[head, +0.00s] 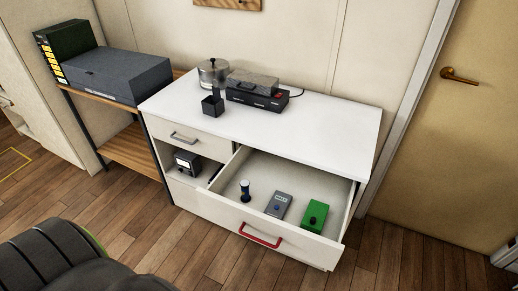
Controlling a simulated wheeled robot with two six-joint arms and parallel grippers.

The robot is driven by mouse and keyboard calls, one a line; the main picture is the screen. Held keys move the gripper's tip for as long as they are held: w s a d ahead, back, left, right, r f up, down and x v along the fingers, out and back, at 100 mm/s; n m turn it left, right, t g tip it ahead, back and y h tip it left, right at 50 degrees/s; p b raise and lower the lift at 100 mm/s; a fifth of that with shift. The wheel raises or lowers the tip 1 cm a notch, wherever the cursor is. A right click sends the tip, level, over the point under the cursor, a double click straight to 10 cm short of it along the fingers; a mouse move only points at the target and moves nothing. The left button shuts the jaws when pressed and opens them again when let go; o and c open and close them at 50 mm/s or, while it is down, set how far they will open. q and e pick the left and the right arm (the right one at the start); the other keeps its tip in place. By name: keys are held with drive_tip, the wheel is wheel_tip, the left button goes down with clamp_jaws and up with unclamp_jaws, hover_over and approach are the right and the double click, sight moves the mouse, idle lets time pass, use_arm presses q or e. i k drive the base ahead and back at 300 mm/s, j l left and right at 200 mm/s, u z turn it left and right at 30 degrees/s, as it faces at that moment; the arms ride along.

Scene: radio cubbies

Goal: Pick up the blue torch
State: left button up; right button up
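The blue torch (245,191) is a small dark blue cylinder with a pale band around its middle. It stands upright in the open drawer (228,204), toward the drawer's left side. A grey box-shaped device (278,205) and a green one (315,216) lie to its right, apart from it. The drawer is pulled out of the white cabinet and has a red handle (261,236). Neither of my grippers is in view.
The white cabinet top (325,117) holds a glass pot (213,72), a black cup (213,105) and a black device (257,94). A meter (187,162) sits in an open cubby. A dark ridged object (60,258) fills the lower left. Floor in front looks clear.

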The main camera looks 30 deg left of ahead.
sight(244, 183)
drive_tip(key=u, duration=0.95)
